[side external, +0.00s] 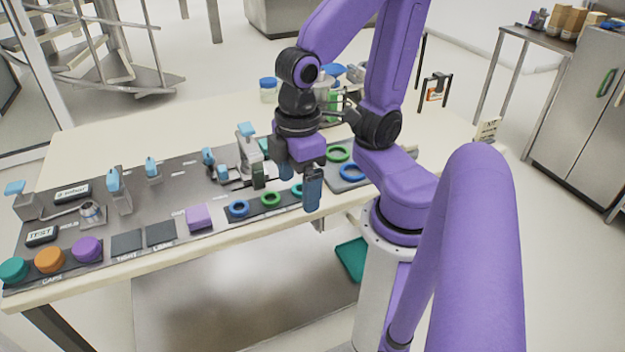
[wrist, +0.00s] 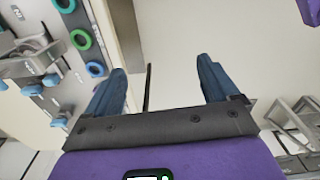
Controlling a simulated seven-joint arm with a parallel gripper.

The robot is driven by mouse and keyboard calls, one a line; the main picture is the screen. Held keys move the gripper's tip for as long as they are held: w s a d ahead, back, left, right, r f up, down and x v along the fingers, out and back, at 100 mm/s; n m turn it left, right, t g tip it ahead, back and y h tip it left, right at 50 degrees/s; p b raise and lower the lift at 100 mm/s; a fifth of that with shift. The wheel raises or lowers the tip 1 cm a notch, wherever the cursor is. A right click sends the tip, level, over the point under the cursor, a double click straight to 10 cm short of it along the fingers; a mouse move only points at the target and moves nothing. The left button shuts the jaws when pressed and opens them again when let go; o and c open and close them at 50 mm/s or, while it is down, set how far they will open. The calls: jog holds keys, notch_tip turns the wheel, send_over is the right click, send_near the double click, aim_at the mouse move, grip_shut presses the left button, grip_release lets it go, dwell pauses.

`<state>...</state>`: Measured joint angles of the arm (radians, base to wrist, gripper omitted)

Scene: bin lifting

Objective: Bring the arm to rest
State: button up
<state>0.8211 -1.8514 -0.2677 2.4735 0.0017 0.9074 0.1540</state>
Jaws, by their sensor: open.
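My arm is purple with black joints and is folded over the right part of the work table. My gripper (side external: 299,178) hangs near the table's front edge, beside a row of small rings. Its two dark blue fingers stand apart with nothing seen between them. In the wrist view my gripper (wrist: 161,75) is open, and pale floor shows between the fingers. No object is in its grasp.
A dark panel (side external: 180,185) on the table (side external: 120,140) carries several blue-handled fixtures. A blue ring (side external: 238,208), a purple block (side external: 199,217) and an orange cap (side external: 49,260) lie along its front. A green tray (side external: 352,258) sits below the table.

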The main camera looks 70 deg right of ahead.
jog(key=shift+s+d+n, duration=0.25)
jog(key=shift+s+n, duration=0.35)
jog(key=shift+n, duration=0.05)
jog(key=shift+s+d+n, duration=0.2)
jog(key=shift+s+n, duration=0.4)
jog(key=shift+n, duration=0.05)
dwell(0.4)
